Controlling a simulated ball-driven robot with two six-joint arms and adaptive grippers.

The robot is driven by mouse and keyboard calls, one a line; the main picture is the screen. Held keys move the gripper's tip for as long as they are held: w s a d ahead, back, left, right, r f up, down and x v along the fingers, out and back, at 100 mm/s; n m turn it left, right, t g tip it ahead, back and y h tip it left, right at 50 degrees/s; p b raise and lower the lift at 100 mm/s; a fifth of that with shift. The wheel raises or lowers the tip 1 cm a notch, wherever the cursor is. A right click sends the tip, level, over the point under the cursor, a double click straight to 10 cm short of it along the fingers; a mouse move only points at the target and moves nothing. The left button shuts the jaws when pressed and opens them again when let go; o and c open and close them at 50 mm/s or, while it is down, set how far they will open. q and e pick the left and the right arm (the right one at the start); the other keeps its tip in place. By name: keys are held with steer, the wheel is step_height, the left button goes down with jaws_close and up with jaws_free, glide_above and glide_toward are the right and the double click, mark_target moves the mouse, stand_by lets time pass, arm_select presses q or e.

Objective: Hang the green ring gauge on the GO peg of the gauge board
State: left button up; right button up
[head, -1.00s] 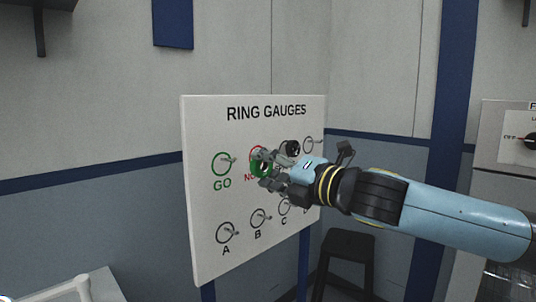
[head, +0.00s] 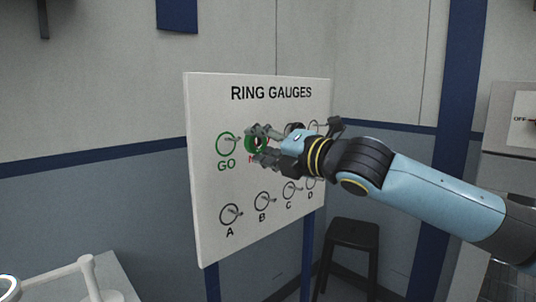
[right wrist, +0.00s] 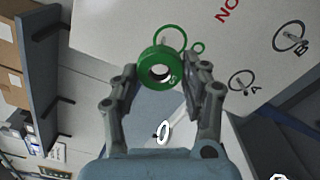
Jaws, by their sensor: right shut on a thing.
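The green ring gauge (head: 257,143) is held between the fingers of my right gripper (head: 262,146), which is shut on it. It shows in the right wrist view (right wrist: 152,83) with its bore open towards the camera. The gauge board (head: 205,230) stands upright. Its GO peg (head: 231,141), inside a green circle, is left of the ring in the head view. In the wrist view the GO circle (right wrist: 170,31) is just beyond the ring, partly covered by it. The ring appears off the peg; the exact gap cannot be told. My left gripper is not in view.
Pegs A (head: 231,213), B (head: 264,201) and C (head: 290,189) along the lower row look empty. My gripper partly hides the upper right pegs. A dark stool (head: 352,236) stands right of the board. Wall shelves (right wrist: 45,75) hold boxes.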

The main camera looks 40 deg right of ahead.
mark_target(238, 140)
steer(key=shift+w+a+b, duration=0.2)
steer(key=shift+w+b, duration=0.95)
steer(key=shift+w, duration=0.55)
steer(key=shift+w+a+f+b, duration=0.15)
steer(key=shift+w+b, duration=0.3)
steer(key=shift+w, duration=0.55)
steer(key=shift+w+f+b, duration=0.15)
steer(key=shift+w+b, duration=0.25)
steer(key=shift+w, duration=0.55)
steer(key=o, duration=1.4)
steer(key=shift+c, duration=0.2)
